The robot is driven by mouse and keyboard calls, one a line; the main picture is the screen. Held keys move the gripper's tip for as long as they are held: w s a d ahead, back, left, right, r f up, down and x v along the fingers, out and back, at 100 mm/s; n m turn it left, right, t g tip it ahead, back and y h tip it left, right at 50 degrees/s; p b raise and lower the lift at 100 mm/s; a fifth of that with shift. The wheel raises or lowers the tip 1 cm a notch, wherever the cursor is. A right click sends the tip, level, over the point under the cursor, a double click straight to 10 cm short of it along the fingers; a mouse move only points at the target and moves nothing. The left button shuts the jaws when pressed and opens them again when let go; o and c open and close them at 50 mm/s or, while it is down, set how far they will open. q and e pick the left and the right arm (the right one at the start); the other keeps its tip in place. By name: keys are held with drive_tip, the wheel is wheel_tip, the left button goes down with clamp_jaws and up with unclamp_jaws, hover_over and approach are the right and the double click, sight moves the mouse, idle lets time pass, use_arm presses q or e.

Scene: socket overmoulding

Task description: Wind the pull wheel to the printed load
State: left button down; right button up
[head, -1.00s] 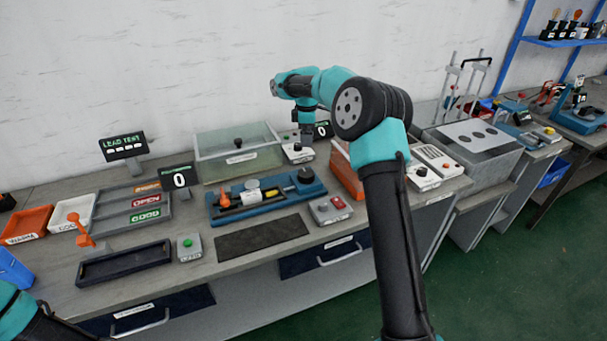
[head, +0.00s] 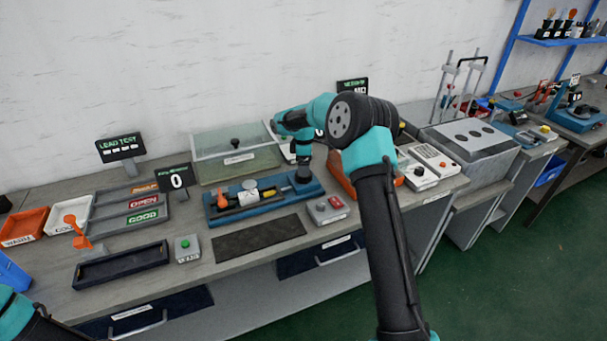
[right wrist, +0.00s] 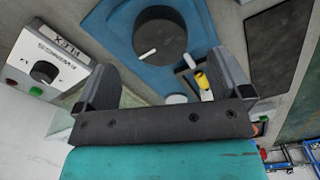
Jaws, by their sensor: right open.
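The pull wheel is a dark round knob with a white mark, on the right end of a blue fixture (head: 283,199). In the right wrist view the wheel (right wrist: 160,42) shows beyond and between my fingers, on its blue base (right wrist: 112,28). My right gripper (right wrist: 161,62) is open, with one finger to each side of the wheel's near edge. I cannot tell whether they touch it. In the head view my right wrist hangs over the wheel and mostly hides it. A display (head: 177,181) behind the fixture reads 0. My left gripper is out of view.
A red-button box (head: 328,209) and a dark mat (head: 258,238) lie in front of the fixture. A glass-lidded bin (head: 236,163) stands behind it. In the wrist view a white box with a black knob (right wrist: 45,71) is close at left.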

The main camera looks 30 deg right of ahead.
drive_tip(key=shift+f, duration=2.65)
drive_tip(key=shift+c, duration=0.4)
drive_tip(key=c, duration=0.8)
drive_tip(key=shift+c, duration=0.2)
